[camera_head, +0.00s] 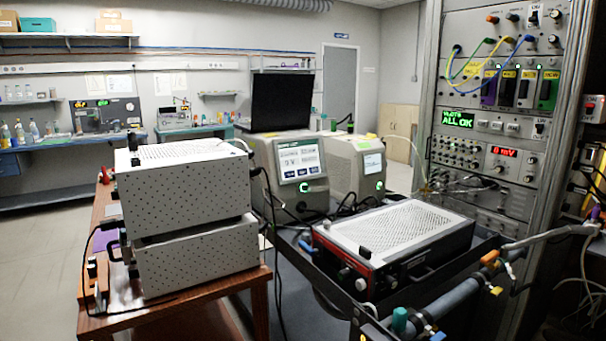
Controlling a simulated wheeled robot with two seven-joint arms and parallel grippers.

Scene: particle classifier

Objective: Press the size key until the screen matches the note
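A grey bench instrument (262,160) stands at the middle of the view, with a tilted lit screen (299,161) on its front. The screen carries a dark header and several small fields, too small to read. A green-lit ring (304,187) sits below the screen. A second pale instrument (345,165) behind it to the right has a smaller screen (373,163) and a green-lit button (380,186). I cannot make out which control is the size key, and I cannot identify the note. Neither of my grippers is in view.
Two stacked white perforated boxes (185,190) stand on a wooden table (255,283) at left. A red-and-black box with a perforated top (395,240) sits in front of the instruments. A tall rack (500,140) with cables stands at right. Open floor (45,250) shows at left.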

